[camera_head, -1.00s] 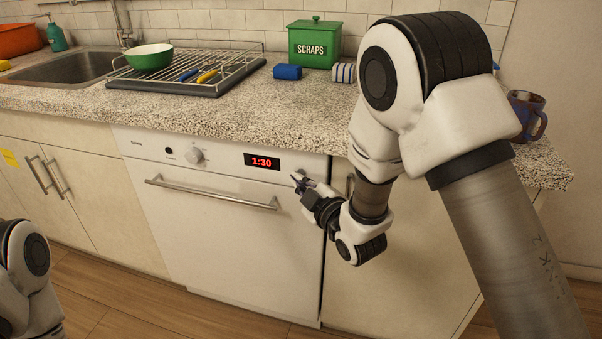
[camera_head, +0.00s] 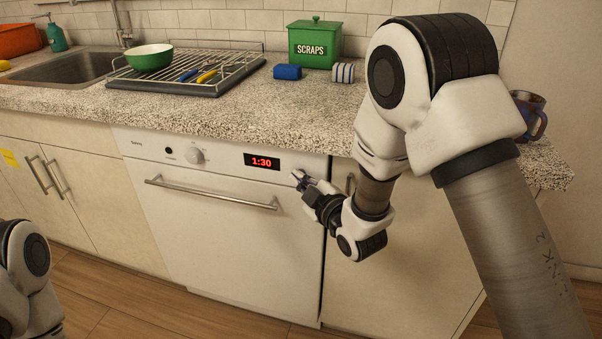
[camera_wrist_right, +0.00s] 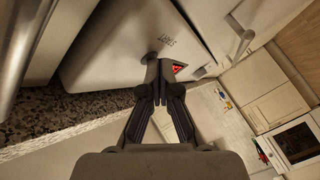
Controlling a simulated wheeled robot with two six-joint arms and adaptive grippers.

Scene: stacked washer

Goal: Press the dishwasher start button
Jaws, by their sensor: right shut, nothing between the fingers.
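The white dishwasher (camera_head: 225,235) stands under the counter, its door shut. Its top panel has a round knob (camera_head: 195,156) and a lit display (camera_head: 262,162) reading 1:30. My right gripper (camera_head: 295,176) is shut and empty, its tips at the panel just right of the display. In the right wrist view the closed fingertips (camera_wrist_right: 157,66) are close to a small grey round button (camera_wrist_right: 151,57) with tiny lettering beside it, partly hidden by the fingers. I cannot tell whether they touch it. Part of the red display (camera_wrist_right: 178,69) shows beside them. My left gripper is out of view.
The dishwasher's bar handle (camera_head: 212,193) runs below the panel. The granite counter (camera_head: 200,115) overhangs above, with a dish rack (camera_head: 215,88), a green scraps bin (camera_head: 315,45) and a mug (camera_head: 528,112). A cabinet (camera_head: 395,270) adjoins on the right.

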